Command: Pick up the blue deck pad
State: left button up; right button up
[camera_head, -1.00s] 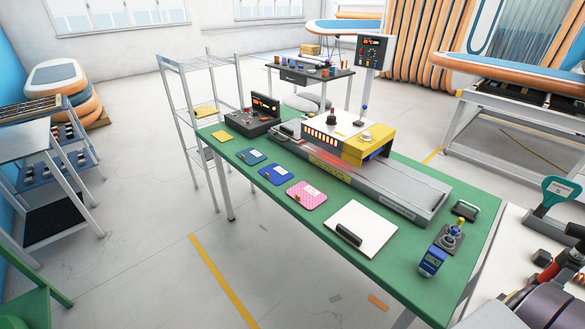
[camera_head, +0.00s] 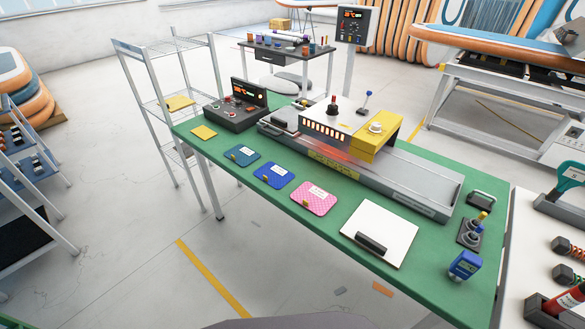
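The blue deck pad (camera_head: 274,175) lies flat on the green table (camera_head: 290,215) near its front edge, with a small yellowish piece and a white label on it. A teal pad (camera_head: 242,155) lies to its left and a pink pad (camera_head: 313,198) to its right, each apart from it. Neither of my grippers shows in the head view.
A machine with a yellow end (camera_head: 376,136) and a long grey bed (camera_head: 420,188) stands behind the pads. A control box (camera_head: 236,114) is at the back left, and a white board with a dark handle (camera_head: 379,234) is right of the pink pad.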

aim_at(272, 174)
jog(key=i+j+z, duration=0.6)
jog(key=j+z, duration=0.2)
